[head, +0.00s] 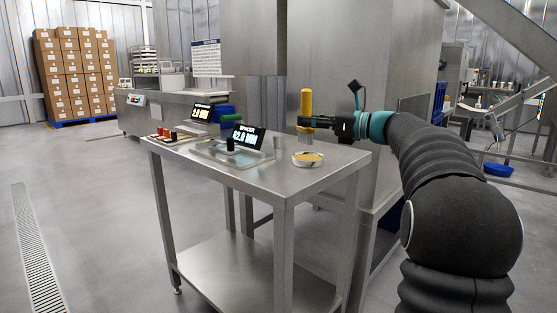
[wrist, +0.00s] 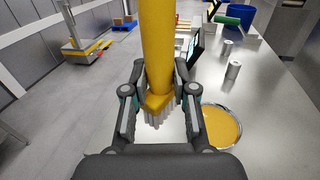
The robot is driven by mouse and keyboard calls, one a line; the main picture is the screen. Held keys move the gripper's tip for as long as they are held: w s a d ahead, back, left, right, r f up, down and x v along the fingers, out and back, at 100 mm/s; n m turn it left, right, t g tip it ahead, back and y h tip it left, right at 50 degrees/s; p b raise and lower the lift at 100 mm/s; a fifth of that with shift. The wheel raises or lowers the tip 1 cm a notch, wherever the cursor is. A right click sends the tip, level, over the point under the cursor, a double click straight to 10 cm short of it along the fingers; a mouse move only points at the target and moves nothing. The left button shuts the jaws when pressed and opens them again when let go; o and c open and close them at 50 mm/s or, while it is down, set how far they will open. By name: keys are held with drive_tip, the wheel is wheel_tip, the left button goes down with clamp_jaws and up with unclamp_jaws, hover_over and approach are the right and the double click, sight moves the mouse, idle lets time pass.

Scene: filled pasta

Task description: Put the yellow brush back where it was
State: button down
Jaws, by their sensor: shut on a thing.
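The yellow brush (head: 306,101) stands upright in my gripper (head: 304,123), above the right end of the steel table. In the wrist view, my gripper (wrist: 158,92) is shut on the brush (wrist: 155,45) low on its yellow handle. Its pale bristles (wrist: 154,118) hang down between the fingers, and I cannot tell in this view how far they are from the table. A round metal dish (head: 307,159) with yellow-orange contents sits on the table below the brush; it also shows in the wrist view (wrist: 222,128), right of the bristles.
The steel table (head: 285,184) also bears a small metal cylinder (head: 279,143), a lit "SPACER" display (head: 249,137) and a second display (head: 202,112). Small red and dark items (head: 163,133) stand at its left end. A large steel cabinet stands close behind.

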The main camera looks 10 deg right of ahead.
drive_tip(key=shift+w+a+f+b, duration=0.15)
drive_tip(key=shift+a+f+b, duration=0.15)
drive_tip(key=shift+a+f, duration=1.75)
drive_tip(key=shift+w+a+f+b, duration=0.1)
drive_tip(key=shift+a+f+b, duration=0.15)
drive_tip(key=shift+a+f, duration=1.8)
drive_tip(key=shift+d+f, duration=0.25)
drive_tip(key=shift+d, duration=0.05)
drive_tip(key=shift+f, duration=0.15)
drive_tip(key=c, duration=0.9)
unclamp_jaws()
drive_tip(key=shift+c, duration=0.2)
drive_tip(key=shift+r, duration=0.2)
drive_tip(key=v, duration=1.2)
drive_tip(key=shift+b, duration=0.3)
